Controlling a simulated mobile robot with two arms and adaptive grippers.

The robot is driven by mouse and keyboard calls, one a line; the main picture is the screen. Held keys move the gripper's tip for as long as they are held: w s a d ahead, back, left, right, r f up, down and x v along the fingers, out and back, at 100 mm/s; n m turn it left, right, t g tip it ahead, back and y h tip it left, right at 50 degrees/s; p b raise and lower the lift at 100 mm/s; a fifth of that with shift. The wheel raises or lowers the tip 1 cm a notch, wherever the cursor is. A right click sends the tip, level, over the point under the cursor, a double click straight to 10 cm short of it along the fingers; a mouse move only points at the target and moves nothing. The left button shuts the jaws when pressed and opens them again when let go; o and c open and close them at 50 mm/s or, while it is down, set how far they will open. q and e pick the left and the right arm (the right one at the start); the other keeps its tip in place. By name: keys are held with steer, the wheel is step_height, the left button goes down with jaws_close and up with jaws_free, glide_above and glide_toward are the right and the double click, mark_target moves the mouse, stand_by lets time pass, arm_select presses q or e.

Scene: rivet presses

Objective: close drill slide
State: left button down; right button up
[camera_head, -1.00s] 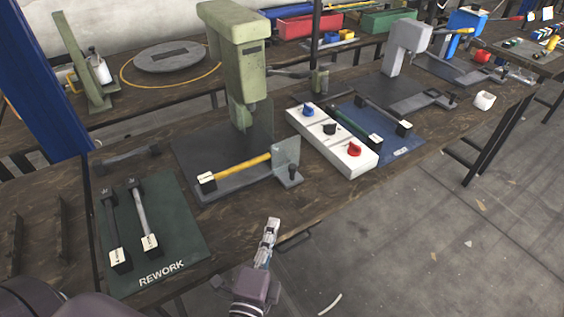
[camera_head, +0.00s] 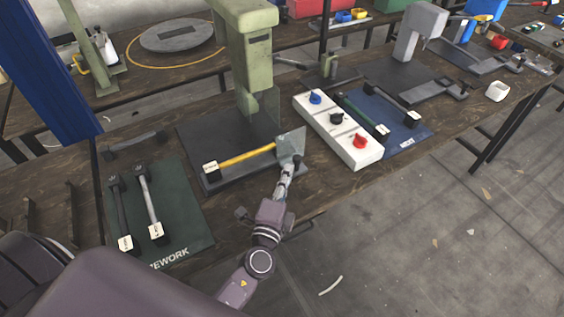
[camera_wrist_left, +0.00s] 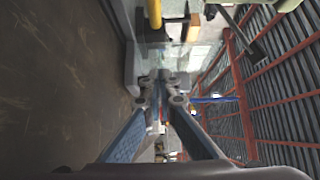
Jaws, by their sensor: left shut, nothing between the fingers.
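The green press (camera_head: 245,50) stands on a dark base plate on the wooden bench. In front of its column is a grey slide (camera_head: 240,172) with a yellow rod (camera_head: 247,156) lying on it, a white-labelled block at the rod's left end. An upright grey plate (camera_head: 291,143) stands at the slide's right end. My left gripper (camera_head: 286,172) is shut and empty, its tips at or just in front of that plate; contact is unclear. In the left wrist view the closed fingertips (camera_wrist_left: 161,88) point toward a translucent plate, with the yellow rod (camera_wrist_left: 155,14) beyond.
A green rework mat (camera_head: 180,225) with two dark-ended tools lies left of the press. A white box with blue, black and red knobs (camera_head: 350,150) and a blue mat (camera_head: 408,140) lie to the right. Floor is open at the front right.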

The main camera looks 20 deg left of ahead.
mark_target(268, 150)
arm_select(q)
steer(key=shift+w+a, duration=0.4)
steer(key=shift+a, duration=0.2)
steer(key=shift+w+a, duration=0.35)
steer(key=shift+a, duration=0.25)
steer(key=w+a, duration=0.1)
steer(key=a, duration=0.1)
steer(key=w+a+b, duration=0.1)
steer(key=w+a, duration=0.2)
steer(key=shift+w+a+f+b, duration=0.15)
steer(key=shift+w+a+b, duration=0.15)
steer(key=shift+a+b, duration=0.1)
steer(key=shift+w+a, duration=0.15)
steer(key=shift+a, duration=0.05)
